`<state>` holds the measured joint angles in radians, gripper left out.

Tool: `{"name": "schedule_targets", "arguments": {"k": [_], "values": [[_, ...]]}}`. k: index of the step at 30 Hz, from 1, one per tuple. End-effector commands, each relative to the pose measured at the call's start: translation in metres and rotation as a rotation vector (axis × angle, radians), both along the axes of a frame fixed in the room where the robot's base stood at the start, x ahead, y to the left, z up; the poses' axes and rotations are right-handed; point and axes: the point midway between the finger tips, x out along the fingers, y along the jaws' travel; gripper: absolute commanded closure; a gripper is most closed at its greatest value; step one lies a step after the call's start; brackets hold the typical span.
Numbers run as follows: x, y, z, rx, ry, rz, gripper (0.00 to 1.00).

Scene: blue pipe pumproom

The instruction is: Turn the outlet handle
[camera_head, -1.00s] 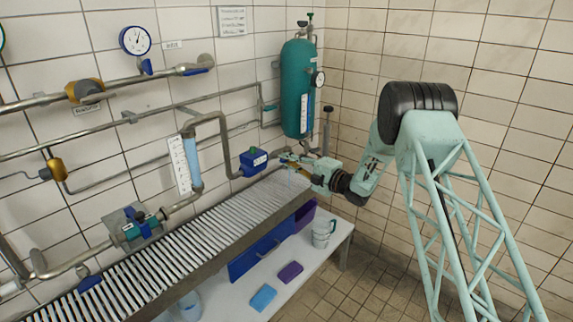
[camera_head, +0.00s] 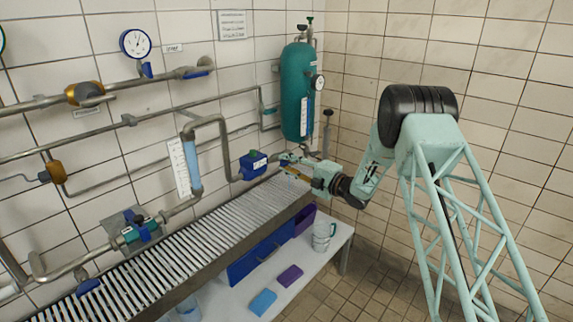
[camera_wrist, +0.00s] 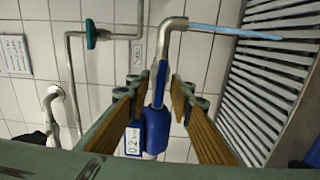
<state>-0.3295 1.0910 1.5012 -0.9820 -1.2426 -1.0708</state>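In the wrist view a grey outlet pipe (camera_wrist: 167,45) bends at its top, and a light blue stream of water (camera_wrist: 235,32) leaves its open end. A blue handle (camera_wrist: 156,128) sits on this pipe, between the two tan-padded fingers of my gripper (camera_wrist: 160,90). The fingers are apart, one on each side of the pipe and handle, and do not appear closed on it. The near part of the handle is partly hidden by the gripper body. In the head view my gripper (camera_head: 290,164) is at the far end of the grated trough; the handle there is too small to tell.
A slatted trough (camera_head: 200,235) runs below the pipes; its slats also show in the wrist view (camera_wrist: 270,85). A teal tank (camera_head: 297,92) stands behind my gripper. A blue box (camera_head: 253,165) is on the pipework to its left. A mug (camera_head: 322,236) stands on the low white table.

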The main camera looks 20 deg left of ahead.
Motion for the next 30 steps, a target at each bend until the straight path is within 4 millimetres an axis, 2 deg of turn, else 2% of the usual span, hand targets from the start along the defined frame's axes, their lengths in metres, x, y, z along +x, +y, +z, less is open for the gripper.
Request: {"name": "schedule_targets", "arguments": {"k": [5, 11, 30], "values": [[-0.001, -0.002, 0.000, 0.000, 0.000, 0.000, 0.80], [-0.004, -0.014, 0.001, 0.001, 0.000, -0.001, 0.80], [-0.032, -0.094, 0.000, -0.001, 0.001, -0.001, 0.80]]}}
